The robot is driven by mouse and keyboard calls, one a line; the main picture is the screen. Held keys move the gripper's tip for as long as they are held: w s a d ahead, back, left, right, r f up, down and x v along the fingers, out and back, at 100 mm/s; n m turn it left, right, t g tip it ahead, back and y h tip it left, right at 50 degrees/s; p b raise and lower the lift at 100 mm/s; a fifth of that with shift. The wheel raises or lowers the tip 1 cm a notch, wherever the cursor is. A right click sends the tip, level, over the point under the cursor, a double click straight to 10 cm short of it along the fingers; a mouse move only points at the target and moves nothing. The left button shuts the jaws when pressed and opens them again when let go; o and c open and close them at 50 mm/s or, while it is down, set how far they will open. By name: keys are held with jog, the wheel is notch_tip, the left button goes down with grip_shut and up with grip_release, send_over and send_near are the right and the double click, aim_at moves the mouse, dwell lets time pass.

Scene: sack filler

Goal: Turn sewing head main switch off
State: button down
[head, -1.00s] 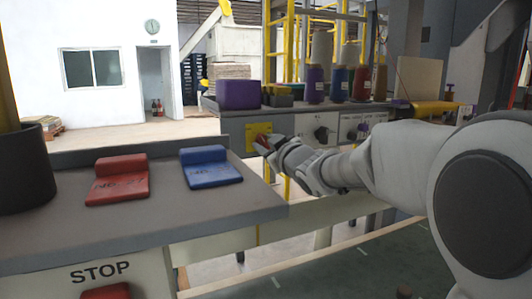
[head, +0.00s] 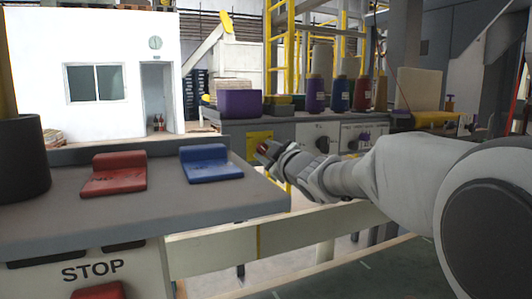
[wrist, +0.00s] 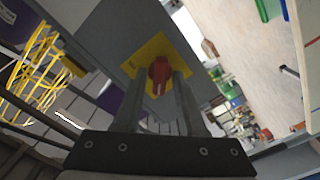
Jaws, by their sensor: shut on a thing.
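The main switch is a red rotary handle (wrist: 158,74) on a yellow plate (wrist: 143,50), seen in the wrist view on a grey cabinet face. In the head view the yellow plate (head: 258,138) is on the grey panel at the centre, partly hidden by my gripper (head: 264,150). In the wrist view my gripper (wrist: 163,90) has its two fingers on either side of the red handle and is shut on it. The exact handle angle is hard to read in the head view.
A near counter holds a red block (head: 115,174) and a blue block (head: 210,163), with a dark pot (head: 22,160) at left. Thread cones (head: 339,95) and a purple box (head: 239,103) stand on the far bench. Black knobs (head: 322,144) are right of the switch.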

jog(key=c, duration=0.8)
grip_release()
jog(key=p+v, duration=0.3)
jog(key=v, duration=1.4)
jog(key=shift+s+p, duration=0.2)
jog(key=shift+p, duration=0.1)
jog(key=shift+d, duration=0.15)
